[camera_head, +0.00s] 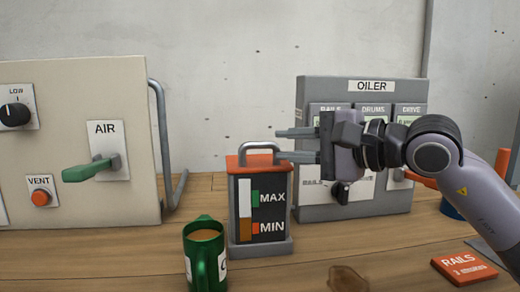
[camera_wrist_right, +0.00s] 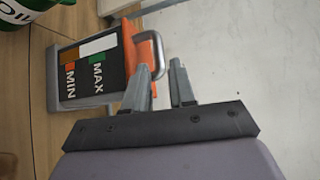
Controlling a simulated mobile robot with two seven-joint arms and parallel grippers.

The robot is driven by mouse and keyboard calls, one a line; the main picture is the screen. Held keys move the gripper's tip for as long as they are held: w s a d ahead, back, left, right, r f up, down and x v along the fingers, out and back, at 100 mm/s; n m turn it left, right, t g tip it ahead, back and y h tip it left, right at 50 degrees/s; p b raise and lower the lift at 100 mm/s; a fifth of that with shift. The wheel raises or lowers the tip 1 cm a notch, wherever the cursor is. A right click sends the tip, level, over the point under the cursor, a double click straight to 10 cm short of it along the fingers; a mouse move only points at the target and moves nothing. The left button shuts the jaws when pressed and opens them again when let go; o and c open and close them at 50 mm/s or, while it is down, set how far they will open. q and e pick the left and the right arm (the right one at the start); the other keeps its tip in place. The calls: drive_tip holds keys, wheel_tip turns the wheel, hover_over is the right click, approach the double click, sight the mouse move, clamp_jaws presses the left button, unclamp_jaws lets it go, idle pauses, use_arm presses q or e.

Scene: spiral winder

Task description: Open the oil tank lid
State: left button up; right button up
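The oil tank (camera_head: 260,205) is a dark box with MAX and MIN marks on its front, standing upright on the table. Its orange lid (camera_head: 242,162) lies flat on top, shut, with a grey arched handle (camera_head: 258,146). In the wrist view the tank (camera_wrist_right: 85,78) appears turned sideways, and the lid (camera_wrist_right: 130,48) shows beside the fingers. My right gripper (camera_head: 281,144) is open, its two fingers pointing left close to the handle's right side. The fingers (camera_wrist_right: 160,76) are apart with nothing clearly held. Contact with the handle cannot be told. My left gripper is not in view.
A green mug (camera_head: 204,255) stands in front of the tank. The grey OILER panel (camera_head: 312,90) stands behind my right gripper. A beige panel (camera_head: 75,80) with a green AIR lever (camera_head: 86,171) is at left. An orange RAILS card (camera_head: 463,270) lies at front right.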

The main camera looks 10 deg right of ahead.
sight(266, 145)
drive_tip(key=shift+x, duration=3.1)
drive_tip(key=shift+a, duration=0.1)
clamp_jaws()
